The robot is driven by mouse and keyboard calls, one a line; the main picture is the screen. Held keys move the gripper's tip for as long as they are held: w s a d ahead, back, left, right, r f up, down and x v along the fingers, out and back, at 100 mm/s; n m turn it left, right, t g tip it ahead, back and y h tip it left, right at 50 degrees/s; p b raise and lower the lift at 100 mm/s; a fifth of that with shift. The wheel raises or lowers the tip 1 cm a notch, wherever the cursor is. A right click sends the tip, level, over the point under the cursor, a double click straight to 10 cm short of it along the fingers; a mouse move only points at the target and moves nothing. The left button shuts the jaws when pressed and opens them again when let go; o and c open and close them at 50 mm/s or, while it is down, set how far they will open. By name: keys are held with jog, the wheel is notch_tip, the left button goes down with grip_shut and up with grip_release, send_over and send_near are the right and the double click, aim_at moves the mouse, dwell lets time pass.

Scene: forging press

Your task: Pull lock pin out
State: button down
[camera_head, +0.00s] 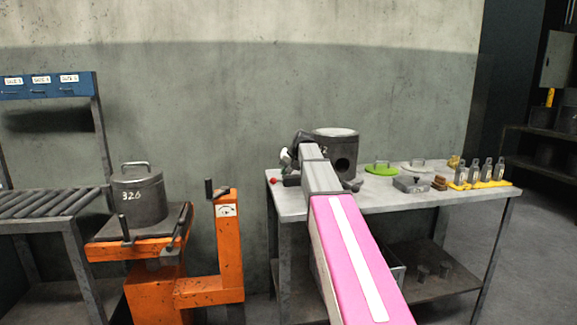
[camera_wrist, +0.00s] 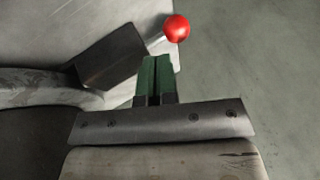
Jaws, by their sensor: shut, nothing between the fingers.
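The lock pin shows as a glossy red ball knob (camera_wrist: 176,28) on a short pale stem in the wrist view. The stem comes out of a dark metal block (camera_wrist: 112,57). The red knob also shows small in the head view (camera_head: 274,181), at the left end of the workbench. My gripper (camera_wrist: 155,62) has its two green fingers together with nothing between them. In the wrist view the fingertips appear just below the knob and stem, with no grip on either. I cannot tell the depth between them. In the head view my arm mostly hides the gripper.
A dark cylinder with a round side hole (camera_head: 341,162) stands on the workbench (camera_head: 455,196) behind my arm. A pot marked 326 (camera_head: 139,197) sits on an orange lift (camera_head: 228,250) to the left.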

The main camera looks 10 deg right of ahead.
aim_at(272, 179)
jog(key=shift+x, duration=1.7)
jog(key=shift+a, duration=0.1)
jog(key=a, duration=0.3)
jog(key=shift+a, duration=0.25)
